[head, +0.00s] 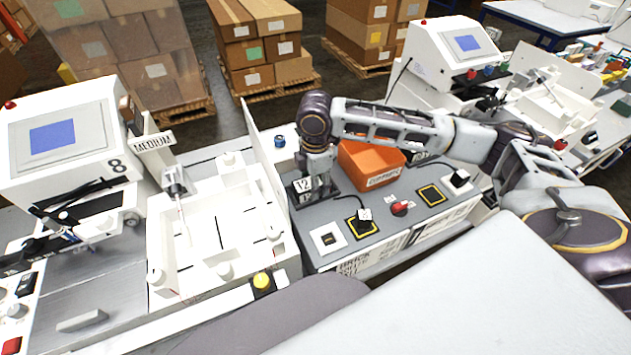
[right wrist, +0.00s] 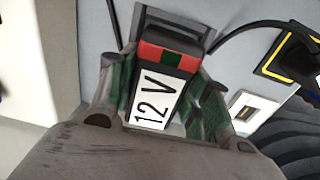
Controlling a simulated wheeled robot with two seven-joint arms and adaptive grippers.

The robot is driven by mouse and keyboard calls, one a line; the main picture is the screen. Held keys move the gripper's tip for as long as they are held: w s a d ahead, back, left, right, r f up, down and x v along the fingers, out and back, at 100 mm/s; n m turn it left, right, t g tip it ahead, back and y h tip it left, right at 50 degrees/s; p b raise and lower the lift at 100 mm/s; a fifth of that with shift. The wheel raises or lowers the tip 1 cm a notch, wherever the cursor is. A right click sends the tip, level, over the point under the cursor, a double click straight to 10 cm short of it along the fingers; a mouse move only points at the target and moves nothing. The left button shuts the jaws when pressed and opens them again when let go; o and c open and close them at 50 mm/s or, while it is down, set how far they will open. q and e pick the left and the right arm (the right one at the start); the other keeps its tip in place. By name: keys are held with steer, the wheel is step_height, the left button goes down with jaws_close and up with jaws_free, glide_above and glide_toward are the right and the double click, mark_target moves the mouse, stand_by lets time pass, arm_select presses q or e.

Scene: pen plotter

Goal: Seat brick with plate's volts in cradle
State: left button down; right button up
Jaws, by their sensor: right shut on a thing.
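My right gripper (head: 304,184) is over the far left part of the grey bench (head: 380,262). It is shut on a dark power brick with a white "12 V" label (right wrist: 153,97). I cannot tell which fixture is the cradle, and no voltage on a plate is readable. My left gripper is not in view.
An orange bin (head: 368,168) stands just right of my right gripper. A white square (head: 328,239) and a red knob (head: 402,208) are nearby. The white plotter frame (head: 268,160) borders the left side.

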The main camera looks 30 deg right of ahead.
steer(key=shift+s+f, duration=0.35)
steer(key=shift+f, duration=0.3)
steer(key=o, duration=1.1)
steer(key=shift+o, duration=0.6)
steer(key=shift+w+f, duration=0.15)
steer(key=shift+w, duration=0.05)
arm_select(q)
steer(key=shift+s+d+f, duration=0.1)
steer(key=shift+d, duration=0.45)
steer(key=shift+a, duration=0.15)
